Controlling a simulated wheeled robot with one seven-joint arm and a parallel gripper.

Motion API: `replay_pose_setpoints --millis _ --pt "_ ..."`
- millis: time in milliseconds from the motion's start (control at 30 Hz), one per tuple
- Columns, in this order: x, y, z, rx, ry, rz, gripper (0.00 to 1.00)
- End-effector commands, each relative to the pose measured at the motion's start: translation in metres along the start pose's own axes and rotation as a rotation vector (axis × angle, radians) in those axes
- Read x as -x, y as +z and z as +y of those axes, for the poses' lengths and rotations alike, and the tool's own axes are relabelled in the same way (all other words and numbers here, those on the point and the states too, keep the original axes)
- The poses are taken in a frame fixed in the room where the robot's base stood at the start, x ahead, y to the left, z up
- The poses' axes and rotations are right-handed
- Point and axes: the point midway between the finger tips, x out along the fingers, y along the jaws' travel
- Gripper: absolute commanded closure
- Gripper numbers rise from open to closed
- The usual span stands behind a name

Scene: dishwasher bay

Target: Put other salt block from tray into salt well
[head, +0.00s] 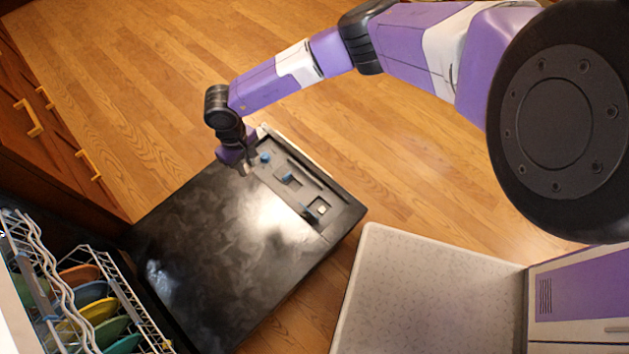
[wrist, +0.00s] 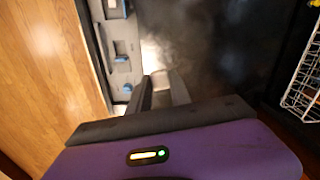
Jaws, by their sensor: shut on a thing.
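My gripper (head: 244,168) is above the open black dishwasher door, beside the left end of the dispenser panel (head: 304,186). In the wrist view the gripper (wrist: 161,88) is shut on a small pale grey block (wrist: 160,79), partly hidden by the fingers. The panel also shows in the wrist view (wrist: 108,38), left of the fingers. It has recessed wells and several blue parts. A small white piece (head: 321,209) sits in the recess at the panel's right end. I cannot tell which recess is the salt well, and I cannot make out a tray.
The dishwasher door (head: 215,240) lies open and flat, mostly bare. A dish rack (head: 125,290) with several coloured plates stands at the lower left. A pale speckled countertop (head: 430,290) is at the lower right. Wooden drawers (head: 45,130) line the left. The wooden floor beyond the door is clear.

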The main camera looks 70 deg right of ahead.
Motion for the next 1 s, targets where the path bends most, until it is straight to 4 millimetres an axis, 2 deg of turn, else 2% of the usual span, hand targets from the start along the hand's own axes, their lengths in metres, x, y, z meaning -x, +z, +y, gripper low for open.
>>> replay_pose_setpoints --millis 33,200,300,400,500,633,1000 --pt "-0.018 0.010 0.021 -0.038 -0.005 -0.006 1.00" --pt "-0.077 0.049 0.079 -0.107 -0.006 -0.007 1.00" --pt "-0.108 0.078 0.103 -0.136 -0.005 -0.005 1.00" --pt "-0.134 0.107 0.119 -0.154 -0.005 -0.003 1.00" --pt "-0.153 0.130 0.128 -0.164 -0.004 -0.001 1.00" --pt "-0.166 0.147 0.133 -0.169 -0.003 0.001 1.00" --pt "-0.183 0.152 0.134 -0.167 -0.002 0.002 1.00"
